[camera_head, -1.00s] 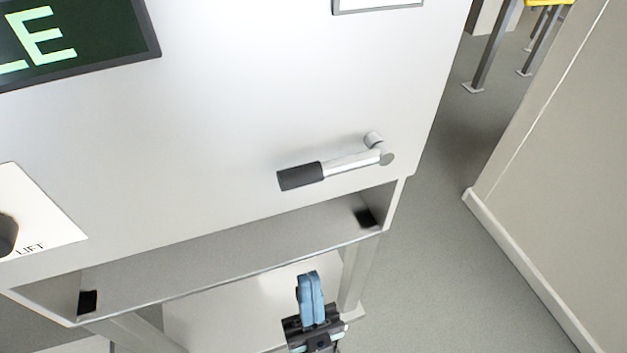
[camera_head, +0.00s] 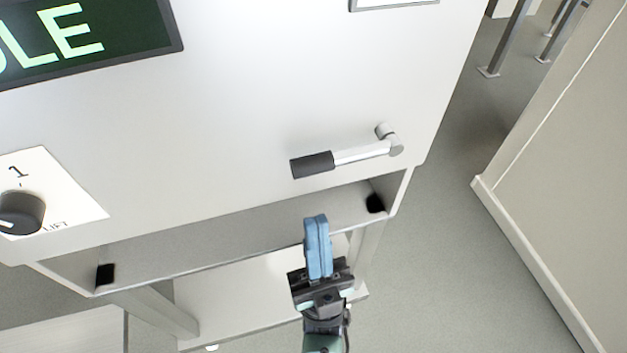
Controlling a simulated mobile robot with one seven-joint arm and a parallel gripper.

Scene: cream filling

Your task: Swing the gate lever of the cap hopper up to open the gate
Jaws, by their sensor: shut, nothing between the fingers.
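The gate lever (camera_head: 358,153) is a silver bar with a dark grip (camera_head: 312,164) at its left end and a round pivot at its right end. It lies close to level across the lower right of the white machine front (camera_head: 230,110), the grip end slightly lower. My gripper (camera_head: 316,220) has blue fingers pressed together and pointing up the picture. It is empty and below the dark grip in the picture, apart from it, in front of the open slot.
An open slot (camera_head: 230,228) with black pads at both ends runs under the lever. A dark knob (camera_head: 22,212) on a label reading "1" and "LIFT" is at left. A dark screen (camera_head: 85,38) is at upper left. A wall (camera_head: 570,170) stands at right beyond clear floor (camera_head: 450,260).

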